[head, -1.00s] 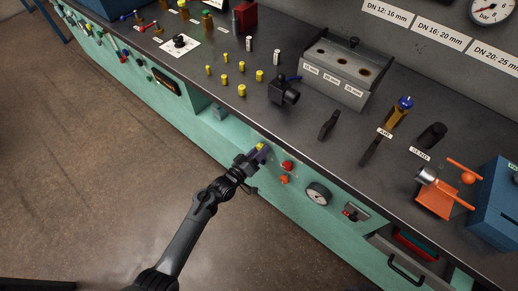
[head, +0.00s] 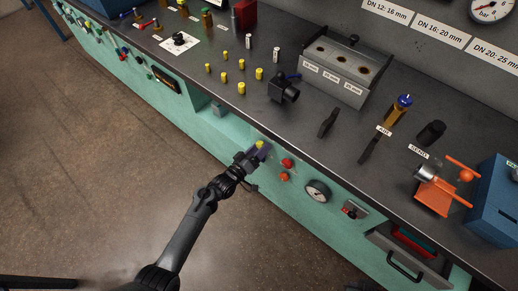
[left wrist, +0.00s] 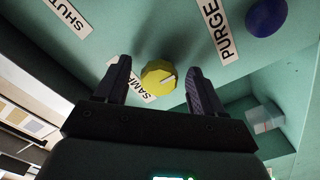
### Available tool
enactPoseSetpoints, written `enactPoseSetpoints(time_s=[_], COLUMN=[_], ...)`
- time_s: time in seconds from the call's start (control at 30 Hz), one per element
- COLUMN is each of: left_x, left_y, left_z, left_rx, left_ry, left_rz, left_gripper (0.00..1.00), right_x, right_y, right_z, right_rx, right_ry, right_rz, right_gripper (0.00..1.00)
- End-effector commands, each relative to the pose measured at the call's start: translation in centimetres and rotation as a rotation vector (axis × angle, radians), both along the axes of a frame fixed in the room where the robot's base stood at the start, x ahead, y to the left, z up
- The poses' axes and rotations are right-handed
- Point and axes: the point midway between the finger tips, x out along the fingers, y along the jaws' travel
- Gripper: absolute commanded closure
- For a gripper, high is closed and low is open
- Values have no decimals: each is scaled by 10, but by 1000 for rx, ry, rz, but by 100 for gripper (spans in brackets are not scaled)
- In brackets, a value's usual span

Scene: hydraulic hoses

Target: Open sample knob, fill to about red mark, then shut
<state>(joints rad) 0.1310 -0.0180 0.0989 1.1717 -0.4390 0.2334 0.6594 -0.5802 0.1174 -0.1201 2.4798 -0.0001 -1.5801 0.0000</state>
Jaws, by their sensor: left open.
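In the head view the left gripper (head: 256,152) reaches the panel. The SAMPLE label (left wrist: 138,86) is partly hidden by a finger and the knob. My right gripper is out of view.
A blue knob (left wrist: 266,17) sits beside the PURGE label (left wrist: 216,28). A recess (left wrist: 265,116) with a small pale container lies at right in the wrist view.

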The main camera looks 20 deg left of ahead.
Motion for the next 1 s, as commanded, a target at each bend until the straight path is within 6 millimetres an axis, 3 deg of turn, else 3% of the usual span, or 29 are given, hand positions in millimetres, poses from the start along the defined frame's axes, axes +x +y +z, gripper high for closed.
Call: enactPoseSetpoints(time_s=[0.27,0.7,1.0], left_x=[-13,-81,-102], left_y=[5,28,35], left_z=[1,1,0], left_rx=[1,2,0], left_ry=[2,2,1], left_rz=[1,1,-1], left_gripper=[31,31,31], right_x=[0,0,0], right_y=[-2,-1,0], right_z=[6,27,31], right_rx=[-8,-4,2], right_ry=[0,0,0], right_rz=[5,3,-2], right_gripper=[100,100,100])
